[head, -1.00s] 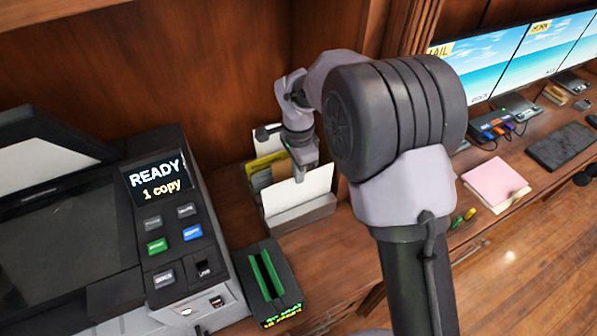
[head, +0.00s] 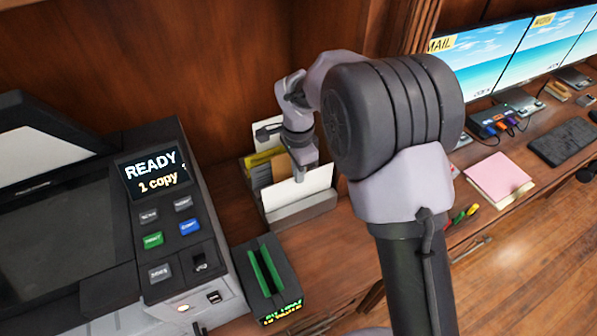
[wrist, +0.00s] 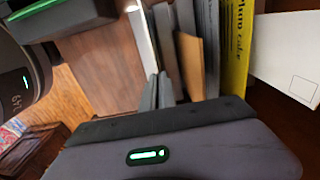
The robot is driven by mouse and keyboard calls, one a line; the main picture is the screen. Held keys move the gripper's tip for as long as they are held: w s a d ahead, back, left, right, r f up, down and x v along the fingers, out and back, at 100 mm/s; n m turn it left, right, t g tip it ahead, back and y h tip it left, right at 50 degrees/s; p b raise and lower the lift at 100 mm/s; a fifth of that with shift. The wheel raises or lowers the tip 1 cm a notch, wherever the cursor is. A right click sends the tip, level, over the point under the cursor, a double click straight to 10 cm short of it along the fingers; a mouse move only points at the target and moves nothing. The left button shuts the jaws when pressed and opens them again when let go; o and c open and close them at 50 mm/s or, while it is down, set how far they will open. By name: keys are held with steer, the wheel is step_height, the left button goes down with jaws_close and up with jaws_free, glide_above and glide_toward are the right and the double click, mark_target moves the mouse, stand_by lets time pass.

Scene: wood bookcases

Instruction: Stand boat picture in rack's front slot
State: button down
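The boat picture shows as a blank white card (head: 300,188) in the head view; no boat is visible from here. It stands upright, its lower edge hidden behind the front wall of the rack (head: 303,212). My gripper (head: 306,172) is above the rack with its fingers at the card's upper part. In the wrist view the fingers (wrist: 158,91) are close together on the card, which shows as a thin white edge (wrist: 141,32). Whether the card touches the slot floor is hidden.
Behind the card, the rack holds a tan folder (wrist: 190,62), a yellow booklet (wrist: 236,45) and a white envelope (wrist: 288,55). A copier (head: 100,220) and a small black box with green slots (head: 266,278) stand left of the rack. A pink pad (head: 499,178) lies right.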

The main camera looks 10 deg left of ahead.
steer(key=shift+f+b, duration=0.7)
steer(key=shift+f, duration=0.3)
steer(key=c, duration=1.6)
jaws_free()
step_height(320, 180, up, 18)
steer(key=p, duration=0.6)
steer(key=shift+f, duration=0.25)
steer(key=shift+d+r, duration=0.1)
